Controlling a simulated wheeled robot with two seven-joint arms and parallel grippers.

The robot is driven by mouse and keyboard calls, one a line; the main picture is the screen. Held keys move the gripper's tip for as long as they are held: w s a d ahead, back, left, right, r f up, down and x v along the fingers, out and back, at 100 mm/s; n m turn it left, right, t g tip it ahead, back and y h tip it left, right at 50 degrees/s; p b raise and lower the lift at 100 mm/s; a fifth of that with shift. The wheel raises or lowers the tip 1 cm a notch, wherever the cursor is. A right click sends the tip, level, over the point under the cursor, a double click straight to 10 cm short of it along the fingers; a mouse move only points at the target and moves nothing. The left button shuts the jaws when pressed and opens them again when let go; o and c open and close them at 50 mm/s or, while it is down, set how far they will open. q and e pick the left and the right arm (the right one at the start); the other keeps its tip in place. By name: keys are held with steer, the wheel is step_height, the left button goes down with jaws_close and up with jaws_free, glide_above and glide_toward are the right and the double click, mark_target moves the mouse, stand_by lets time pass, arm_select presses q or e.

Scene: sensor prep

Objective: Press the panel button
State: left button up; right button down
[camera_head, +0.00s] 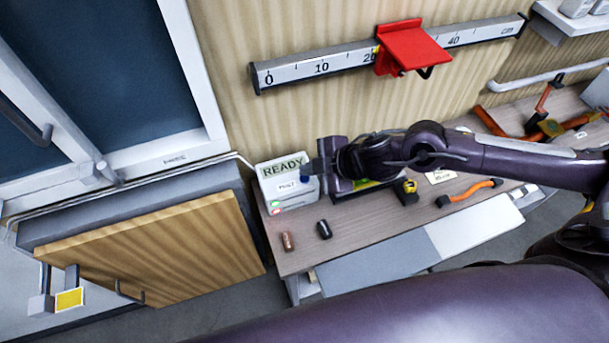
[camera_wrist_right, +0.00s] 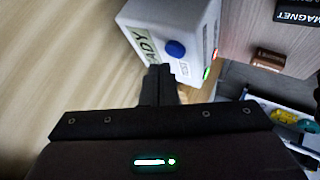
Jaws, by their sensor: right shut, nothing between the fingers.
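A white panel box (camera_head: 272,186) with a READY display stands at the left end of the workbench, against the wall. Its blue button (camera_head: 304,178) is partly visible beside my gripper. In the right wrist view the panel box (camera_wrist_right: 200,18) is tilted in the picture, and the round blue button (camera_wrist_right: 176,49) shows clear on its face. My right gripper (camera_head: 314,170) is shut and empty, its tips close to the button side of the box. In the wrist view its fingertips (camera_wrist_right: 160,72) appear just below the button; I see no clear contact. My left gripper is not in view.
The workbench (camera_head: 350,232) holds a copper cylinder (camera_head: 287,241), a black cylinder (camera_head: 324,229), a yellow tape measure (camera_head: 407,190) and an orange-handled tool (camera_head: 470,193). A ruler rail (camera_head: 320,66) with a red slider (camera_head: 412,48) is on the wall above.

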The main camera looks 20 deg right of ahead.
mark_target(309, 180)
stand_by(0.8)
steer(key=shift+f, duration=0.4)
steer(key=shift+f+b, duration=0.4)
steer(key=shift+b, duration=0.05)
stand_by(0.4)
stand_by(0.4)
steer(key=shift+r+p, duration=0.85)
step_height(309, 180, up, 5)
steer(key=p, duration=0.5)
